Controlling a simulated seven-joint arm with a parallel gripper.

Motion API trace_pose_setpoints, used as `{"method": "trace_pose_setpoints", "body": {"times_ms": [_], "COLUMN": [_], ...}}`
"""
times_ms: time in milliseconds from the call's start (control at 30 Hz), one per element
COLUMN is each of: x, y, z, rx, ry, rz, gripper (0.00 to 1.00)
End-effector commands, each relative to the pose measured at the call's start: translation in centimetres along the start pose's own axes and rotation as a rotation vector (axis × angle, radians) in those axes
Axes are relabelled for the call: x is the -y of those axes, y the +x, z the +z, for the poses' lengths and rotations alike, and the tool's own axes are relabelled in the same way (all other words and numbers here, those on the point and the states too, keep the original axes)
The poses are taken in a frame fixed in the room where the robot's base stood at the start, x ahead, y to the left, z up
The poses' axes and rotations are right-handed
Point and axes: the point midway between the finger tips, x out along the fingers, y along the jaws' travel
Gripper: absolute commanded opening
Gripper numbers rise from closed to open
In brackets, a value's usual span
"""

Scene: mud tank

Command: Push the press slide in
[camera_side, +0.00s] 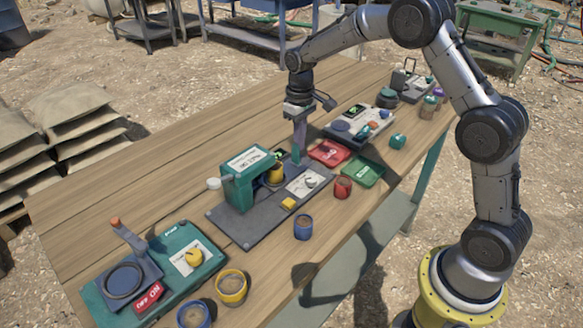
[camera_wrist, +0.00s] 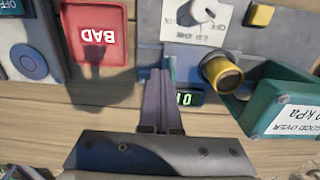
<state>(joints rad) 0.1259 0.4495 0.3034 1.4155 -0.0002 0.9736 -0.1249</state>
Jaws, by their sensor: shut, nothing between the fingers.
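The press is a teal frame (camera_side: 240,185) with a white label on a dark base plate; it also shows at the right of the wrist view (camera_wrist: 262,98). A yellow cup with brown contents (camera_side: 276,173) stands beside the frame, and it shows in the wrist view (camera_wrist: 222,75). A small teal upright tab (camera_side: 295,156), perhaps the slide's push plate, stands at the base's far edge. My gripper (camera_side: 299,147) is shut and empty, pointing down at this tab. In the wrist view the fingertips (camera_wrist: 160,76) are beside a teal strip (camera_wrist: 172,68); contact cannot be told.
A small green-lit display (camera_wrist: 183,98) is close beside the fingers. A dial panel (camera_side: 306,184) and a yellow button (camera_side: 288,204) are on the base. A red BAD tray (camera_side: 330,152) and green tray (camera_side: 362,171) lie to the right. Several cups stand along the front.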

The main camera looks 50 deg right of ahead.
Motion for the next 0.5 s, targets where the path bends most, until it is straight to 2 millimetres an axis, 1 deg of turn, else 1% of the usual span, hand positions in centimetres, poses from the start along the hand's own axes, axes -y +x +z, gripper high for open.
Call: {"method": "trace_pose_setpoints", "body": {"times_ms": [200,500], "x": [0.89,1.09], "y": [0.02,0.02], "z": [0.0,0.0], "rx": [0.0,0.0], "ry": [-0.002,-0.001], "rz": [0.0,0.0], "gripper": [0.0,0.0]}}
